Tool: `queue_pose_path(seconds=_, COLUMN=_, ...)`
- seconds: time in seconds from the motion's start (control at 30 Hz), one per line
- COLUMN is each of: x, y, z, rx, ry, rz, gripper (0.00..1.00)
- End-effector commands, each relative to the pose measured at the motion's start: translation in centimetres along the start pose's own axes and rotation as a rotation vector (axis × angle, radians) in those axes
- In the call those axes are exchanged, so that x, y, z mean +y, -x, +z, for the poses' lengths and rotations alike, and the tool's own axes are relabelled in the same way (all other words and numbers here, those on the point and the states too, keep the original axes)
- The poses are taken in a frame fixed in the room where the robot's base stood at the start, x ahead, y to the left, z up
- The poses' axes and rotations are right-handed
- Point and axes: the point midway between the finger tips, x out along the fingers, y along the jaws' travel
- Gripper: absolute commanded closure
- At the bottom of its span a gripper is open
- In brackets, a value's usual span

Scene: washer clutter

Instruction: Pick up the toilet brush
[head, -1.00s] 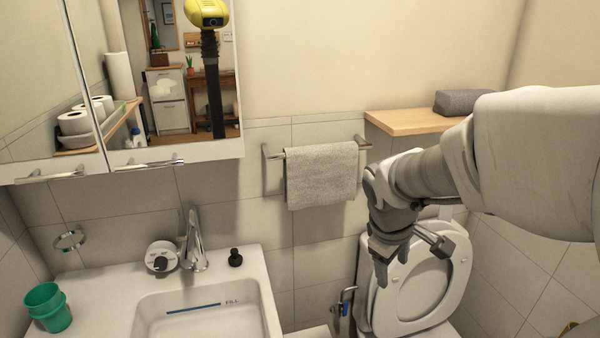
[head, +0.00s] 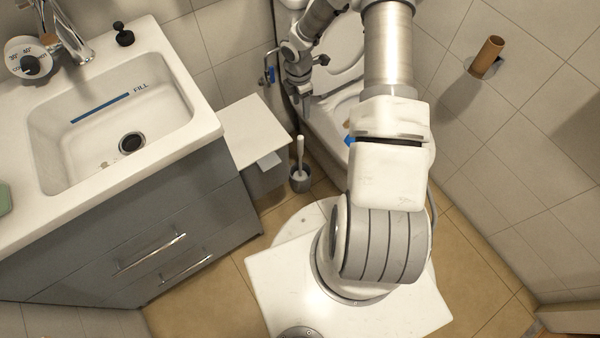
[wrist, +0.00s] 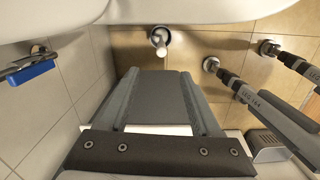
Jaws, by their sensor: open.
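The toilet brush (head: 300,148) stands upright with its white handle up, in a small grey holder (head: 300,182) on the floor between the toilet and the side cabinet. In the wrist view, the pale handle end (wrist: 162,48) shows near the top middle, seen nearly end-on below the toilet's edge. My gripper (head: 301,84) is open and empty. In the head view it hangs beside the toilet, above the brush and apart from it. Dark grey parts of mine fill the lower middle of the wrist view. My arm hides part of the toilet in the head view.
The toilet (head: 332,55) is close on the right. A white-topped side cabinet (head: 255,130) and the sink counter (head: 205,125) are on the left. A blue-handled valve (head: 271,75) is on the wall, also in the wrist view (wrist: 30,76). Tan floor (wrist: 232,65) surrounds the brush.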

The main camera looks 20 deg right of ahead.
Motion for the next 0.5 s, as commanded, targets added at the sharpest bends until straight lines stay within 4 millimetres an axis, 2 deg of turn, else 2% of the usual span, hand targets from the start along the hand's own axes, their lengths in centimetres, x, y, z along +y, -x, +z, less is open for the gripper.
queue_pose_path(seconds=0.03, x=-0.2, y=-2.2, z=-0.3, rx=0.018, ry=0.024, rz=-0.004, gripper=0.35)
queue_pose_path(seconds=0.1, x=-0.3, y=-3.9, z=-0.7, rx=0.036, ry=0.054, rz=-0.005, gripper=0.35)
queue_pose_path(seconds=0.37, x=-0.5, y=-7.5, z=-1.2, rx=0.057, ry=0.096, rz=-0.006, gripper=0.35)
queue_pose_path(seconds=0.5, x=-0.6, y=-10.6, z=-1.4, rx=0.058, ry=0.095, rz=-0.006, gripper=0.35)
